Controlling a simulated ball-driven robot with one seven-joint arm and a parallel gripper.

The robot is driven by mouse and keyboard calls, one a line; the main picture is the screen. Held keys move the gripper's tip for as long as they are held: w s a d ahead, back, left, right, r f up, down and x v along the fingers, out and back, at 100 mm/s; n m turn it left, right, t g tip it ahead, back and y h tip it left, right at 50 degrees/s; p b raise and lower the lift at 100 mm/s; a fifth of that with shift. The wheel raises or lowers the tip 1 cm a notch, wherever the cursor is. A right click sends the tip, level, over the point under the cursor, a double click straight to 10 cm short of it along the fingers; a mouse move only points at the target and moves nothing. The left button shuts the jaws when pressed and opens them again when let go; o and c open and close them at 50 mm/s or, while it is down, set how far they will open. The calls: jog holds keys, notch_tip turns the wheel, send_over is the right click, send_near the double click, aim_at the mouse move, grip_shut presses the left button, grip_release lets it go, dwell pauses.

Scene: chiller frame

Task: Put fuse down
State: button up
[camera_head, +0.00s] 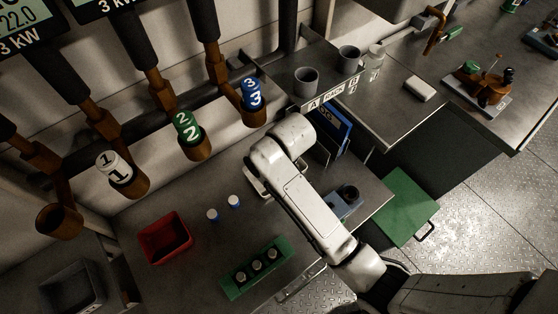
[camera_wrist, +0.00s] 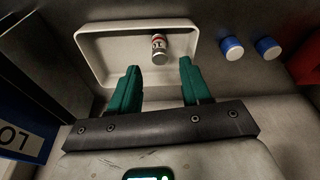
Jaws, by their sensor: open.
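A fuse (camera_wrist: 159,48), a small metal cylinder with a red and white label band, lies in a shallow white tray (camera_wrist: 92,48), near the tray's far wall in the wrist view. My gripper (camera_wrist: 160,72) is open, its two green fingers apart with nothing between them. The fingertips are over the tray's near side, just short of the fuse; I cannot tell their height. In the head view only an edge of the white tray (camera_head: 251,179) shows beside my arm; the fuse and my fingers are hidden there.
Two blue-and-white capped cylinders (camera_head: 212,215) stand near the tray. A red bin (camera_head: 165,238) and a green rack (camera_head: 233,291) holding several cylinders are on the same bench. A blue binder (camera_head: 335,124) stands behind my arm.

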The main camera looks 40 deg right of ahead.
jog(key=v, duration=0.9)
jog(key=s+d+f+m, duration=0.1)
jog(key=s+f, duration=0.3)
jog(key=s, duration=0.6)
jog(key=s+d+f+m+g, duration=0.1)
jog(key=s+d+f, duration=0.3)
jog(key=s, duration=0.6)
jog(key=shift+s+d+f+m+h+b, duration=0.2)
jog(key=shift+d+f+m+h+b, duration=0.1)
jog(key=shift+m+h+b, duration=0.1)
